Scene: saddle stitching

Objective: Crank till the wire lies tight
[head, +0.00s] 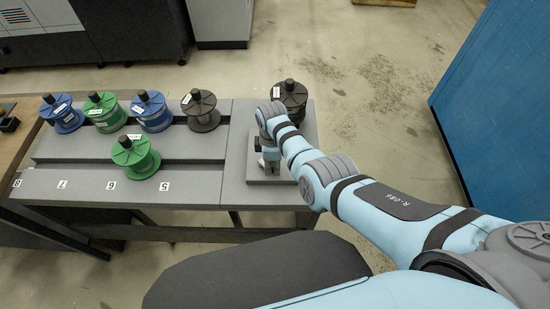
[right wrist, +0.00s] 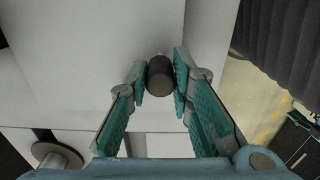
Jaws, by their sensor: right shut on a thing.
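My right gripper (right wrist: 161,82) is shut on a dark, round crank knob (right wrist: 160,72), with one finger on each side of it in the right wrist view. In the head view the right gripper (head: 268,157) is low over the right end of the bench, and my own arm hides most of the crank. A dark spool (head: 291,96) stands at the back of that end, partly behind my wrist. I cannot make out the wire or whether it is slack or tight. My left gripper is not in view.
A green spool (head: 136,158) stands forward on the bench (head: 100,187). Two blue spools, another green one (head: 105,111) and a dark one (head: 201,110) stand in the row behind. Numbered labels line the front edge. A blue panel (head: 500,100) rises at the right.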

